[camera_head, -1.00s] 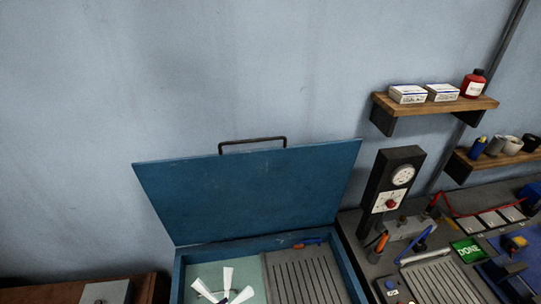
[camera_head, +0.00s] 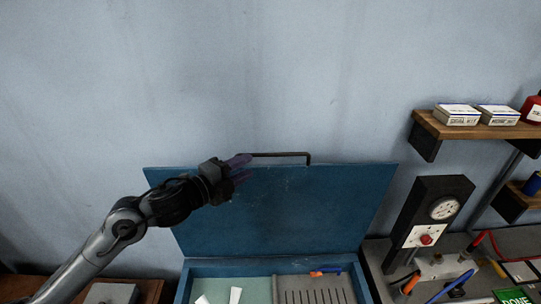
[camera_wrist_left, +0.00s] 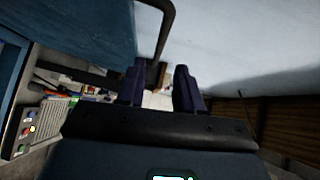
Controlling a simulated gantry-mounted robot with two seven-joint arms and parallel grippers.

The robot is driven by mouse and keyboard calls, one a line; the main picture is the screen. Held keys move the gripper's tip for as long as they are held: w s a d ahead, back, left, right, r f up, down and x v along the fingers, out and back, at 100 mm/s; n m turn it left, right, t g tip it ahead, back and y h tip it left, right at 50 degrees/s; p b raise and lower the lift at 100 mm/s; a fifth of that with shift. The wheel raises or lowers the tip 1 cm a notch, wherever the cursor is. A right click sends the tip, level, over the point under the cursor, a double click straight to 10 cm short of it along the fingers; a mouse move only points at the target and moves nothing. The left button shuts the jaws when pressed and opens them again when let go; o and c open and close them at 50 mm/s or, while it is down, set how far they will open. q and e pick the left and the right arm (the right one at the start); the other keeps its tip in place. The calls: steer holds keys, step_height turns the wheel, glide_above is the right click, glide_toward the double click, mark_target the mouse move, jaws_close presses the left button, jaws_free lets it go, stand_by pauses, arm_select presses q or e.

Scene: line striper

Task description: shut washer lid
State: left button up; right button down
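The blue washer lid (camera_head: 290,215) stands open, leaning up against the wall side above the blue washer box (camera_head: 366,288). A dark bar handle (camera_head: 285,154) sits along its top edge. My left gripper (camera_head: 243,167) is in front of the lid's upper left part, beside the left end of the handle. In the left wrist view its two fingers (camera_wrist_left: 160,88) are apart with a gap between them, and the handle (camera_wrist_left: 166,35) shows just beyond the fingertips. No contact with the handle can be made out. My right gripper is not in view.
Inside the washer are a ribbed grey tray (camera_head: 312,290) and white pieces (camera_head: 235,295). A black gauge post (camera_head: 432,215) stands right of the washer. A wooden shelf (camera_head: 470,130) with white boxes is on the wall. The wall above the lid is clear.

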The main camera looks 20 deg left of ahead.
mark_target(268, 156)
arm_select(q)
steer(key=p+x, duration=0.2)
steer(key=x, duration=0.5)
steer(key=shift+w+d+p, duration=0.3)
steer(key=shift+w, duration=0.05)
steer(key=shift+x, duration=0.9)
steer(key=shift+c, duration=0.2)
jaws_close()
